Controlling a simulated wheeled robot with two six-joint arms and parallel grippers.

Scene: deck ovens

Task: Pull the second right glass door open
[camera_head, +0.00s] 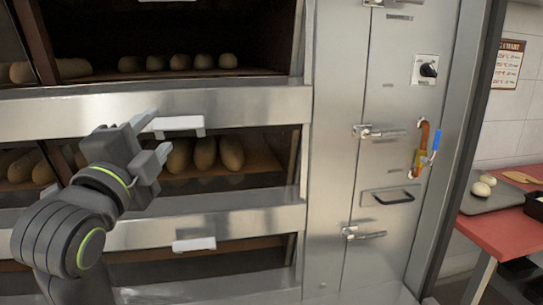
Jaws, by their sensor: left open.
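The deck oven (230,106) fills the left and middle of the view, with decks stacked one above another. The middle deck's glass door (262,158) shows long loaves behind it and has a light handle (178,125) at its top edge. My left gripper (158,135) is open and empty, with its fingers just left of that handle; I cannot tell whether they touch it. The arm hides the left part of this deck. A lower door has a similar handle (194,244). My right gripper is not in view.
A red table (505,236) with dough on a board (490,199) stands at the far right.

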